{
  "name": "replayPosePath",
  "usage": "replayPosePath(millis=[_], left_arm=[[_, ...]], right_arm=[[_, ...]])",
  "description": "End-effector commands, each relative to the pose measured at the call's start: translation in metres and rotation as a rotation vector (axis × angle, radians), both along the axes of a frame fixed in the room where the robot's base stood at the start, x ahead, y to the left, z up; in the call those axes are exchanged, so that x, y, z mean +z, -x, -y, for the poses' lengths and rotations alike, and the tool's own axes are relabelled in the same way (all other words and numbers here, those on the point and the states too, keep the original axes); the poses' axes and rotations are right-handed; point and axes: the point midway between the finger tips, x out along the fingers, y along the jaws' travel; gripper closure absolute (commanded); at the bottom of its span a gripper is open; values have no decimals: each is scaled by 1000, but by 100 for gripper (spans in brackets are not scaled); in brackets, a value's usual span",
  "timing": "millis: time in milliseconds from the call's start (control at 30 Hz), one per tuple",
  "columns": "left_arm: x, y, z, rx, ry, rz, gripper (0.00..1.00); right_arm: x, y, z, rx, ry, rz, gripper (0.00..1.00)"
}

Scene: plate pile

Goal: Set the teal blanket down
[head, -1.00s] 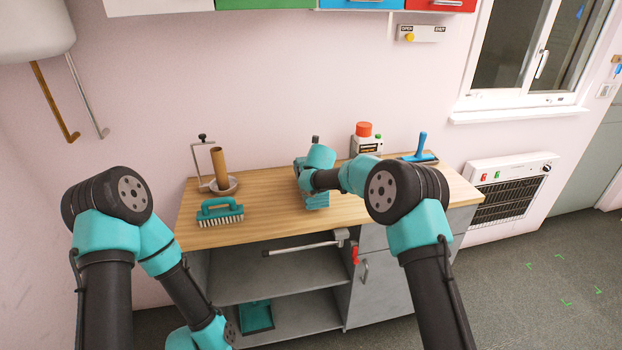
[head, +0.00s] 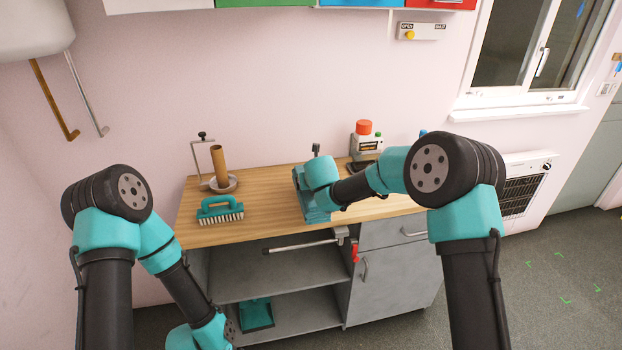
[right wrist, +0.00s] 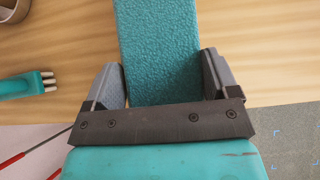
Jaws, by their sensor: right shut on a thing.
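The teal blanket (right wrist: 158,45) is a textured strip in the right wrist view, running up between my gripper's two grey fingers over the wooden top. My right gripper (right wrist: 161,75) is shut on it. In the head view the blanket (head: 316,214) shows beside and below my teal wrist, at the middle of the worktop (head: 255,228). The arm hides part of it, and I cannot tell whether it touches the wood. My left arm hangs at the lower left of the head view, with its gripper's fingers out of sight.
A teal brush (head: 219,209) lies left on the worktop, with a brown roll on a holder (head: 219,167) behind it. A red-topped device (head: 366,140) stands at the back right. A teal item (head: 257,314) is on the lower shelf. Bare wood lies between brush and blanket.

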Motion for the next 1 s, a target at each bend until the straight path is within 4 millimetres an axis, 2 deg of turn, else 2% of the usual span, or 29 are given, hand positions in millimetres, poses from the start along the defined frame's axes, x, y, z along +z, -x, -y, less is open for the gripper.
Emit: replayPosePath(millis=[200,400,1000], left_arm=[[0,0,0,0,0,0,0],[0,0,0,0,0,0,0],[0,0,0,0,0,0,0]], right_arm=[[6,40,0,1,0,2,62],[7,62,0,1,0,2,62],[8,67,0,0,-1,3,62]])
